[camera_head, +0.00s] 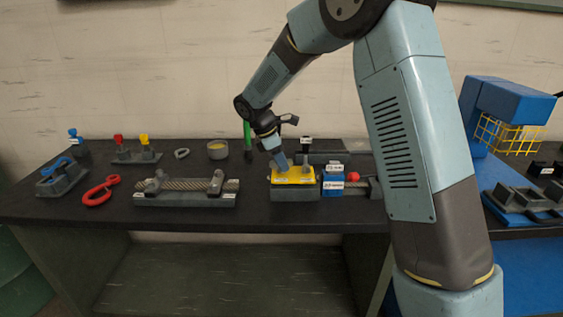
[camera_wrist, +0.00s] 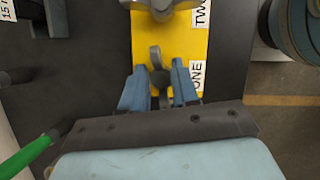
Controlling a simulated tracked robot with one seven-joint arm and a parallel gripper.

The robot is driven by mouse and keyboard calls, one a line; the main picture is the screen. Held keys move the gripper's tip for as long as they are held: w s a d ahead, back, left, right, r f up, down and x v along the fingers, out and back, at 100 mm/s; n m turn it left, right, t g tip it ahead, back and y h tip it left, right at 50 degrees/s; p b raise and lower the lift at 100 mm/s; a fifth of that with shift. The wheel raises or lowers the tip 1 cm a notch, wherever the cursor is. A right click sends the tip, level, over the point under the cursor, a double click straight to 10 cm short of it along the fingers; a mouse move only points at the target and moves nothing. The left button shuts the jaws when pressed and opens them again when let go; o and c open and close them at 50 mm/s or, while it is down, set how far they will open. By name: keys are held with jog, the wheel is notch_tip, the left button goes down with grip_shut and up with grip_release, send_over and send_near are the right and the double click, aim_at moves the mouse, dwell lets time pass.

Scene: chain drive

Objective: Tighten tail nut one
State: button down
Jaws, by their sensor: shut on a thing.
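A yellow block (camera_head: 295,178) sits on a dark grey base on the bench. In the wrist view its yellow top (camera_wrist: 183,45) carries the labels ONE and TWO. Tail nut one, a small dark grey winged nut (camera_wrist: 155,55), stands beside the label ONE. My gripper (camera_wrist: 160,85) is shut on this nut, with one blue fingertip on each side. Its lower part is partly hidden by the fingers. A second grey nut (camera_wrist: 152,8) shows beside the label TWO at the top edge. In the head view my gripper (camera_head: 280,162) points down onto the block and hides the nut.
A blue labelled block (camera_head: 333,182) with a red part stands just right of the yellow block. A grey fixture with a chain (camera_head: 186,184) lies to the left. A green upright rod (camera_head: 247,135) and a cup (camera_head: 217,149) stand behind. A red hook (camera_head: 100,191) lies far left.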

jog(key=m+g, duration=0.1)
jog(key=m, duration=0.3)
jog(key=shift+w+r+m+g, duration=0.1)
jog(key=shift+w+m+g, duration=0.05)
jog(key=shift+m+g, duration=0.2)
jog(key=m+g+y, duration=0.1)
jog(key=m, duration=0.2)
jog(key=shift+m, duration=0.35)
jog(key=m, duration=0.2)
jog(key=m+g+y, duration=0.1)
jog(key=m, duration=0.1)
jog(key=shift+g, duration=0.25)
jog(key=m+y, duration=0.1)
jog(key=m, duration=0.4)
jog(key=shift+g+y, duration=0.4)
jog(key=m+y, duration=0.1)
jog(key=m, duration=0.3)
jog(key=m+y, duration=0.2)
jog(key=m, duration=0.2)
jog(key=shift+a+m+t+y, duration=0.1)
jog(key=shift+m+t+y, duration=0.3)
jog(key=shift+m, duration=0.65)
jog(key=shift+m+t+y, duration=0.3)
jog(key=shift+m+t, duration=0.1)
jog(key=shift+m, duration=0.65)
jog(key=shift+m+t+y, duration=0.4)
jog(key=shift+m+t, duration=0.4)
jog(key=shift+m, duration=1.5)
